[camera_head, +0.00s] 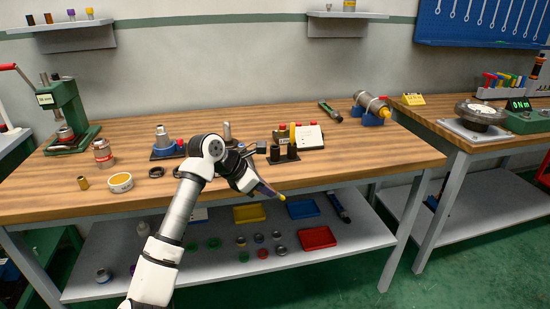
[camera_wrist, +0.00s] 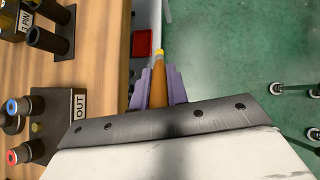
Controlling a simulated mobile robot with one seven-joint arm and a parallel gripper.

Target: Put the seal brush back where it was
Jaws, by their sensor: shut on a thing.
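My gripper (camera_head: 264,189) is shut on the seal brush (camera_head: 281,197), in front of the workbench's front edge. In the wrist view the purple fingers (camera_wrist: 158,88) close on both sides of the brush (camera_wrist: 159,80), which has an orange-brown body and a yellow tip. The tip points away from the gripper, and the rest is hidden.
A block labelled OUT (camera_wrist: 78,105) with coloured ports lies left of the gripper in the wrist view. A white-topped box (camera_head: 309,136) stands behind the tubes. The lower shelf (camera_head: 345,240) holds trays and rings. The bench's right front (camera_head: 390,160) is clear.

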